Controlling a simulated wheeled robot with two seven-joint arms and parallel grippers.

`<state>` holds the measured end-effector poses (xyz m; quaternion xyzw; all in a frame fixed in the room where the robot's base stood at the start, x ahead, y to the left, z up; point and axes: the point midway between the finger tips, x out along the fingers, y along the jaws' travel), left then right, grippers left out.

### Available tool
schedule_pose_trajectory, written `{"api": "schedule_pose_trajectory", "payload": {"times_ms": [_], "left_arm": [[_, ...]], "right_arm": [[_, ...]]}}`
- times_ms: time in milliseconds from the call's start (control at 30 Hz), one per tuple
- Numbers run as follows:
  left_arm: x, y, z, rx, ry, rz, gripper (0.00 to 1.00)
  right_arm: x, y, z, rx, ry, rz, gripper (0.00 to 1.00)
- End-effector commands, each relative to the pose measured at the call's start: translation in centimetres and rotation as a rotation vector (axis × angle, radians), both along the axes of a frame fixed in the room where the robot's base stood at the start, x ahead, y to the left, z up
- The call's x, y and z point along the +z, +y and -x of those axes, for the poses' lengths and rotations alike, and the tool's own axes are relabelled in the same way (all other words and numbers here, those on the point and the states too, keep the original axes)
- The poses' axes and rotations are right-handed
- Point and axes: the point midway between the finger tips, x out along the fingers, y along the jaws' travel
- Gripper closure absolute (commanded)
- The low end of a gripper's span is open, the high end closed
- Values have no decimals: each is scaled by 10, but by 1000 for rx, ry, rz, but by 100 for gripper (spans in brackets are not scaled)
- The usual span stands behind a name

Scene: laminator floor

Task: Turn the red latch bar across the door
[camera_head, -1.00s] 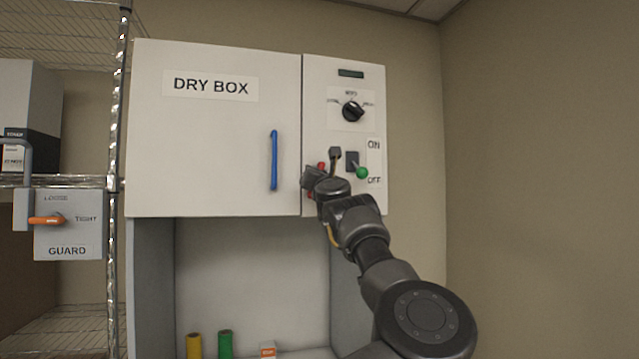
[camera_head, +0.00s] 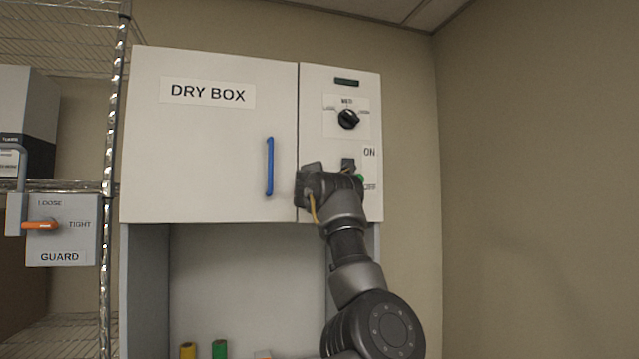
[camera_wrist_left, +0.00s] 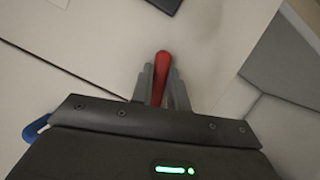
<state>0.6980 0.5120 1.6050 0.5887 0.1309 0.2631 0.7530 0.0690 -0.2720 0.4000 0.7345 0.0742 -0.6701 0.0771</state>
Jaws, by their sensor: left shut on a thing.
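The red latch bar (camera_wrist_left: 161,66) stands between the two fingers of my left gripper (camera_wrist_left: 162,88) in the left wrist view, its rounded end showing past the fingertips. The fingers are shut on it. In that view the bar runs at a steep angle to the seam beside the door. In the head view my left gripper (camera_head: 308,182) is at the seam between the dry box door (camera_head: 210,145) and the control panel (camera_head: 318,90), and it hides the bar. Whether the bar crosses the seam cannot be told. My right gripper is not in view.
A blue handle (camera_head: 269,166) is on the door, left of my gripper. A black knob (camera_head: 348,119) is above it, and a green-tipped switch is partly hidden beside it. A guard box (camera_head: 60,240) with an orange lever is on the wire rack at left.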

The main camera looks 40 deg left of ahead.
Motion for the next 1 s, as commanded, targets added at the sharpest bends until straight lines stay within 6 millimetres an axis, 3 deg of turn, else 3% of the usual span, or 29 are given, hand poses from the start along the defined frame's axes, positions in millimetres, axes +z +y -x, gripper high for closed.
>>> {"api": "schedule_pose_trajectory", "payload": {"times_ms": [433, 1000], "left_arm": [[-3, -1, -1, -1, 214, -150, 100], [-5, -1, -1, -1, 260, -181, 100]], "right_arm": [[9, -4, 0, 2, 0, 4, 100], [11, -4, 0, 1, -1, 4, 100]]}}
